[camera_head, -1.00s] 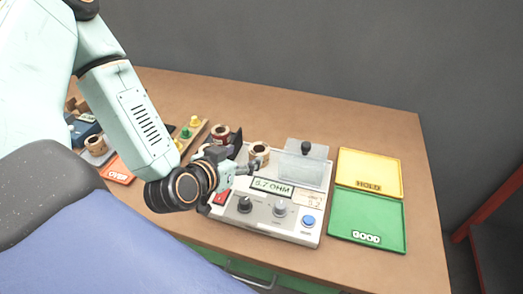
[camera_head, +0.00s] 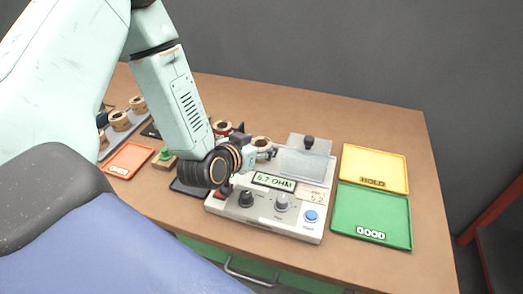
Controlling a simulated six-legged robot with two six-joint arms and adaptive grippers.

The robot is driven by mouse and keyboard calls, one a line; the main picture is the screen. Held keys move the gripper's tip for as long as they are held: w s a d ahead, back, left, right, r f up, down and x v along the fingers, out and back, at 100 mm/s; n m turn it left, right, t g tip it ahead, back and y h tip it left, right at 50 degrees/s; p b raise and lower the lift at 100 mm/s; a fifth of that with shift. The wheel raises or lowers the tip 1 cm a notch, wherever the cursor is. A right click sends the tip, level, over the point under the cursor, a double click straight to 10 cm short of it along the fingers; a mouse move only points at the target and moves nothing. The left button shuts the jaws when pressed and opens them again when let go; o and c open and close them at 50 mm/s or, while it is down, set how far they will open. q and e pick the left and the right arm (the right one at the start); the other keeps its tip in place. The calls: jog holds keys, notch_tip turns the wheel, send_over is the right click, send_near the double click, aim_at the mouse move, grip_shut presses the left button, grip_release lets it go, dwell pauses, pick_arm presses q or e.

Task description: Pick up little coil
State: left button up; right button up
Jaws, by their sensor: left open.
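A small copper-brown coil (camera_head: 260,142) stands at the back left of the grey-white ohm meter (camera_head: 264,220). My left gripper (camera_head: 268,154) is open, just in front of this coil and partly overlapping its lower edge in the picture. No coil shows between the fingers, and I cannot tell whether they touch it. Another coil with red (camera_head: 222,127) stands behind my wrist, partly hidden. More coils (camera_head: 119,120) stand on a grey tray at the far left. My right gripper is not in view.
The meter has a clear cover (camera_head: 306,163), knobs and a blue button (camera_head: 311,215). A yellow HOLD tray (camera_head: 375,163) and a green GOOD tray (camera_head: 370,215) lie empty at the right. An orange tray (camera_head: 128,160) and a green peg (camera_head: 165,155) are at left.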

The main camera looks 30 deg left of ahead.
pick_arm(q)
jog(key=shift+w+a+f, duration=0.1)
jog(key=shift+a, duration=0.15)
jog(key=shift+c, duration=1.1)
jog(key=shift+d, duration=0.25)
jog(key=c, duration=0.4)
jog(key=shift+a, duration=0.15)
jog(key=c, duration=0.5)
